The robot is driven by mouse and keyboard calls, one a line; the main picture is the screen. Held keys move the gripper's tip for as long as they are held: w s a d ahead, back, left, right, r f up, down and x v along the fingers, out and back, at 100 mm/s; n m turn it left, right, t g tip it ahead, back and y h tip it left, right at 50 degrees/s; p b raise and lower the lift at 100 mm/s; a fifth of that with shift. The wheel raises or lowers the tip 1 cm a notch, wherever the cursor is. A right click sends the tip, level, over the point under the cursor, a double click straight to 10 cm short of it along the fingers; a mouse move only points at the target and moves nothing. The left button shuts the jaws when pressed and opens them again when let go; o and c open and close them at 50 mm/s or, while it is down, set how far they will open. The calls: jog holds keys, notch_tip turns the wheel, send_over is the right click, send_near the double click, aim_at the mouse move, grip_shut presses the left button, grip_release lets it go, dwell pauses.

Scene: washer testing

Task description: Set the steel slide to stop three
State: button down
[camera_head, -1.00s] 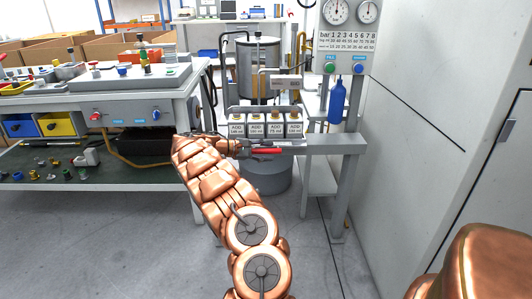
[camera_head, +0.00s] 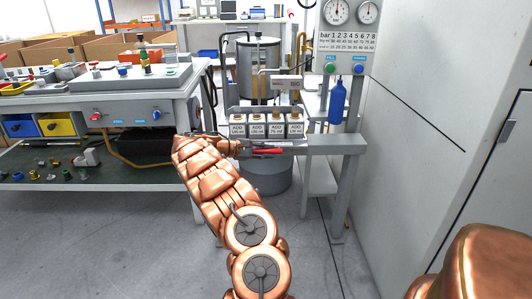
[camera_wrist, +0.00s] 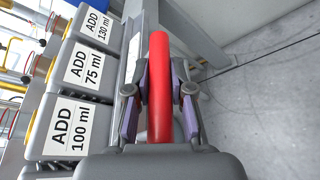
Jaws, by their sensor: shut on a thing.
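A red handle (camera_head: 268,151) sits at the front of the small steel bench, below a row of boxes with ADD labels. In the wrist view the red handle (camera_wrist: 159,60) runs lengthwise between the two fingers of my gripper (camera_wrist: 160,92). My gripper (camera_head: 256,149) is shut on this handle. In the wrist view a grey metal strip (camera_wrist: 131,50) runs beside the handle, along the boxes. I cannot tell which stop the slide stands at, and the join between handle and slide is hidden.
The labelled boxes (camera_head: 255,127) stand just behind the handle; the wrist view shows 100 ml, 75 ml and 130 ml. A steel tank (camera_head: 258,65) is behind them. Gauges (camera_head: 350,12) and a blue bottle (camera_head: 337,102) are to the right. Open floor (camera_head: 130,240) lies at the left front.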

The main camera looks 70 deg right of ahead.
aim_at(280, 151)
jog(key=s+d, duration=0.3)
jog(key=s, duration=0.3)
jog(key=shift+s, duration=0.35)
jog(key=c, duration=1)
grip_release()
jog(key=v, duration=1.2)
jog(key=shift+a, duration=0.1)
jog(key=shift+r, duration=0.1)
